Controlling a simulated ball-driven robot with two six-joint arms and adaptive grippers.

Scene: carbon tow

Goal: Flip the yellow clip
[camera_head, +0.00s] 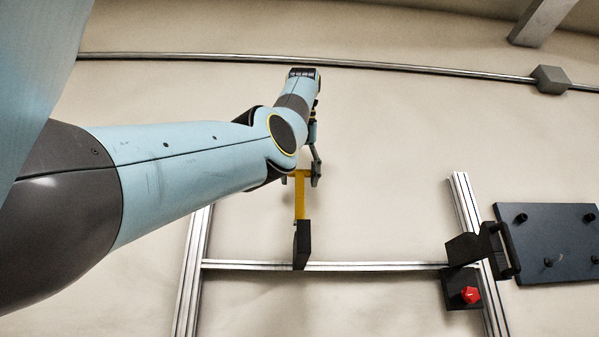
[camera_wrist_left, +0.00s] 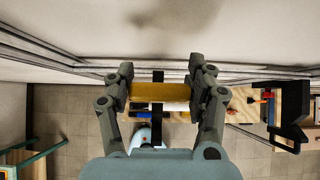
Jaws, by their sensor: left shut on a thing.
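The yellow clip (camera_head: 300,198) is a yellow bar joined at its lower end to a black block (camera_head: 302,243) on the horizontal rail, in the head view. My left gripper (camera_head: 316,172) is at the clip's upper end, partly hidden behind my own arm. In the left wrist view, the yellow clip (camera_wrist_left: 160,92) lies crosswise between the two fingers of my left gripper (camera_wrist_left: 161,88). The fingers are shut on it, one at each end. My right gripper is in neither view.
A silver rail frame (camera_head: 375,266) runs along the wall below the clip, with uprights at both sides. At right are a black bracket with a red knob (camera_head: 470,294) and a dark plate (camera_head: 560,243). A long rail (camera_head: 420,68) crosses above. The wall between the uprights is clear.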

